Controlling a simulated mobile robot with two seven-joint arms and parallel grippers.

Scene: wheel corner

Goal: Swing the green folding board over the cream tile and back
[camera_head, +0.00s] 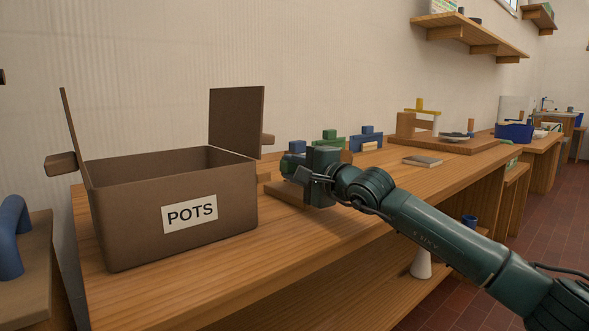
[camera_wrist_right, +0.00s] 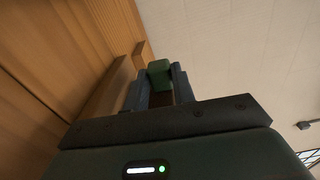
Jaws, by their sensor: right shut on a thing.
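My right gripper (camera_head: 294,166) reaches in from the right over the bench, just right of the POTS box. In the right wrist view its fingers (camera_wrist_right: 160,88) are shut on a small green block (camera_wrist_right: 159,69), which looks like the green folding board's handle. The board itself is mostly hidden behind the gripper, and its angle cannot be told. A brown wooden base (camera_head: 287,190) shows under the gripper. I cannot make out the cream tile there; the gripper may hide it. My left gripper is not in view.
An open brown POTS box (camera_head: 120,222) with raised flaps stands at left. Behind the gripper are another green piece (camera_head: 330,139) and a blue piece (camera_head: 366,138). A flat book-like slab (camera_head: 422,160) lies to the right. The bench front (camera_head: 290,238) is clear.

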